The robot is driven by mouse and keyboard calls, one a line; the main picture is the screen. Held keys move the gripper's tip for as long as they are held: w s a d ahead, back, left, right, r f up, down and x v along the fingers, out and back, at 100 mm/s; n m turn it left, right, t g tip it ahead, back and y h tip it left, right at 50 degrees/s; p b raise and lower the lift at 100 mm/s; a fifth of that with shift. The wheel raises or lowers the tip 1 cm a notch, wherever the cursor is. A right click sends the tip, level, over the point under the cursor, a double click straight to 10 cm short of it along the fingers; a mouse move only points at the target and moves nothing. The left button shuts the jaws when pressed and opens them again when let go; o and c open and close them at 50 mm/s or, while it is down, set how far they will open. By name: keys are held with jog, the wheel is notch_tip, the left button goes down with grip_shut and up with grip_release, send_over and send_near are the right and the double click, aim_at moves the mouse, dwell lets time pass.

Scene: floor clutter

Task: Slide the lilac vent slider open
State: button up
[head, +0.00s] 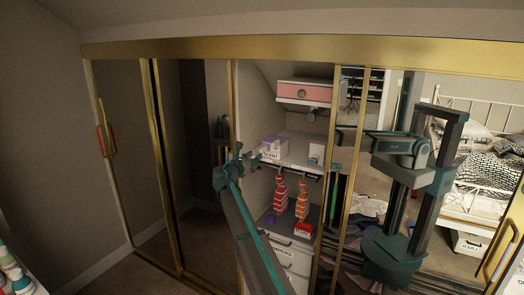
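I cannot make out a lilac vent slider for certain in the head view. A small purple patch shows on a white box (273,146) on the upper shelf, but I cannot tell it is a slider. My arm reaches up from the bottom middle to the wardrobe opening. My gripper (253,161) is at its far end, small and dark, in front of the upper shelf and just left of the white box in the picture. Its fingers are too small to tell open from shut, and I see nothing clearly held. The arm hides part of the lower left of the opening.
Gold-framed mirrored doors (118,160) flank the open wardrobe section. Inside are a pink-fronted drawer (304,92), shelves (299,150), hanging red-and-orange stacks (279,195) and lower white drawers (290,258). The right mirror reflects my body and a bed. Bottles (9,262) stand at lower left.

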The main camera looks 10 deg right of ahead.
aim_at(261, 151)
jog(key=p+x, duration=0.2)
jog(key=x, duration=0.6)
jog(key=shift+w, duration=0.1)
grip_shut()
